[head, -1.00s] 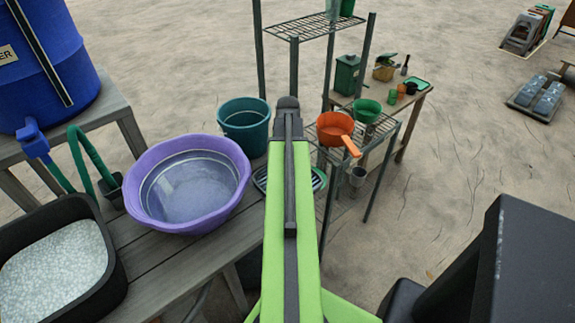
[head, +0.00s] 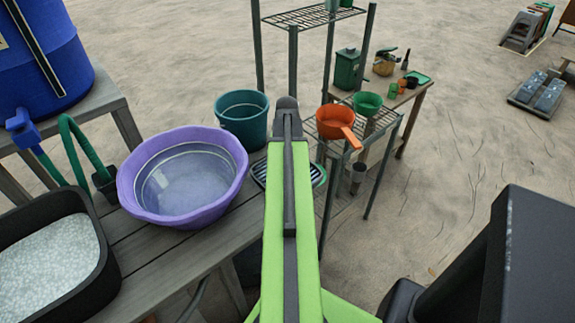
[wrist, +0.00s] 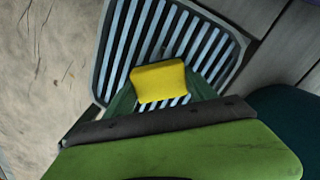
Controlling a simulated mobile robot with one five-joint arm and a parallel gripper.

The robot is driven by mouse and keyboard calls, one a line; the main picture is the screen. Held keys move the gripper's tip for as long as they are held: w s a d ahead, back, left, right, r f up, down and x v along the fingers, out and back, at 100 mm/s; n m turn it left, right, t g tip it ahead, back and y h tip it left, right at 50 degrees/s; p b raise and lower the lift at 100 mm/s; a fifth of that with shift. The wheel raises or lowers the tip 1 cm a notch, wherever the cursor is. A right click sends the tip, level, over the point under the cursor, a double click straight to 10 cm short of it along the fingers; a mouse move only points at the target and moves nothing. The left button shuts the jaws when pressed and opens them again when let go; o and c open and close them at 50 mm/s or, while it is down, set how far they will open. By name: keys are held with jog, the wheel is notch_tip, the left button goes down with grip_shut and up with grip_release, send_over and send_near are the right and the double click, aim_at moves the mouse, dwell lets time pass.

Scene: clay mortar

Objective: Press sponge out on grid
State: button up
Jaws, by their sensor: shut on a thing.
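The yellow sponge (wrist: 158,80) is in the wrist view, held between the dark green fingers of my gripper (wrist: 161,92). The gripper is shut on it. The grid (wrist: 215,50), a grey tray with pale slats, lies directly behind the sponge in that view. I cannot tell whether the sponge touches the slats. In the head view only the edges of the grid (head: 259,173) show on either side of my arm, on the wooden bench. My arm hides the sponge and gripper there.
A purple basin (head: 225,200) of water, a teal bucket (head: 242,128) and a black tub (head: 98,265) of pale granules stand on the bench (head: 165,275). A blue barrel (head: 35,60) is at left. A rack with an orange pot (head: 332,118) stands right of my arm.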

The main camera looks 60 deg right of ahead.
jog(key=shift+f+b, duration=0.55)
dwell(1.3)
jog(key=shift+r, duration=0.1)
notch_tip(320, 180, up, 7)
jog(key=p, duration=0.7)
